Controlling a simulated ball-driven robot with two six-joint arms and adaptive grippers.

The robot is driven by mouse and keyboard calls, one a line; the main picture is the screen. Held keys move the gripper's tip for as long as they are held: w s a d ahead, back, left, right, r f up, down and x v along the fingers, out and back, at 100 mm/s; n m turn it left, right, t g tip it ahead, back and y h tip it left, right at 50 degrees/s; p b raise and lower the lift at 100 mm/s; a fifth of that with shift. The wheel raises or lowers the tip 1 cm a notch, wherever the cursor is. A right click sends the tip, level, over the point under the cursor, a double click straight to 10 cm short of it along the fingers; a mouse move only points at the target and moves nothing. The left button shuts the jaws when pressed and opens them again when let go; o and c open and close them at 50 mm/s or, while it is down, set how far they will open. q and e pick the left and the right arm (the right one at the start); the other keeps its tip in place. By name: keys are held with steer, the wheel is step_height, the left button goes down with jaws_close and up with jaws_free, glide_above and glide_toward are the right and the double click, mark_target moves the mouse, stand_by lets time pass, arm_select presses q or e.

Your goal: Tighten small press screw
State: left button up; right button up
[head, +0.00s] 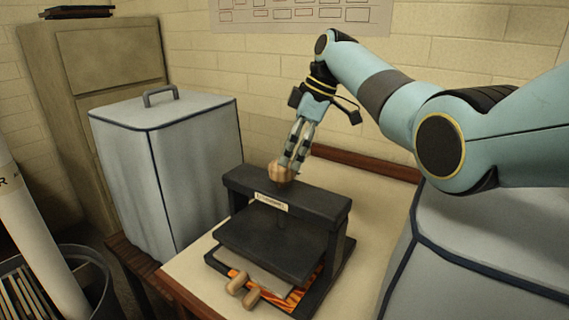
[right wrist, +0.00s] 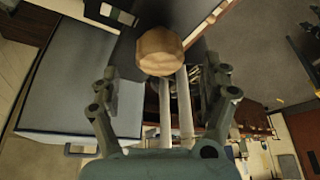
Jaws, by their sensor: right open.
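The small press (head: 330,208) is a black frame with a labelled top beam, standing on the table. Its screw has a faceted wooden knob (head: 279,173) on top of the beam. A dark platen (head: 270,247) hangs under the beam, above a grey board and an orange marbled sheet. My right gripper (head: 292,163) points down at the knob, fingertips at or just above it. In the right wrist view, the knob (right wrist: 160,50) lies beyond and between the open fingers (right wrist: 160,82), with gaps at both sides. I cannot tell whether a finger touches it. My left gripper is out of view.
Two wooden handles (head: 243,289) stick out at the press's front. A grey covered box (head: 165,175) stands left, another covered shape (head: 480,250) right. A bin (head: 65,285) with a white tube (head: 35,240) is far left. Bare table (head: 385,195) lies right of the press.

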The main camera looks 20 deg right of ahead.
mark_target(282, 174)
steer(key=x, duration=0.4)
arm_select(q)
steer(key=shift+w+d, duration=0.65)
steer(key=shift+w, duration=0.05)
arm_select(e)
steer(key=shift+w+f, duration=0.1)
steer(key=shift+f, duration=0.25)
steer(key=shift+c, duration=0.4)
